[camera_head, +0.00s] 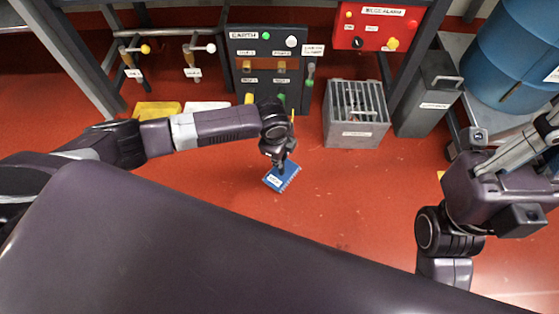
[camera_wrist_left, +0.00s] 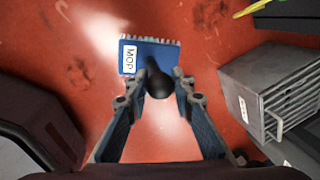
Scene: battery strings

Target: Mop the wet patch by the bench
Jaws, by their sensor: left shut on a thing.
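My left gripper (camera_head: 279,155) is shut on the handle of a small blue mop (camera_head: 284,178). The mop has a pale fringe and a white label reading MOP. In the left wrist view the blue mop head (camera_wrist_left: 155,55) lies just past the fingers (camera_wrist_left: 157,88), with the dark handle end between them. The mop head is at or close to the red floor; I cannot tell if it touches. I cannot clearly make out a wet patch; pale shiny areas and dark stains show on the floor. My right arm shows at the right, but its fingers do not.
A grey metal crate (camera_head: 352,138) and a grey bin (camera_head: 428,100) stand right of the mop. Behind is a dark EARTH panel (camera_head: 265,62). A yellow tray (camera_head: 157,110) lies left. A blue drum (camera_head: 515,55) sits on a trolley. Floor in front is clear.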

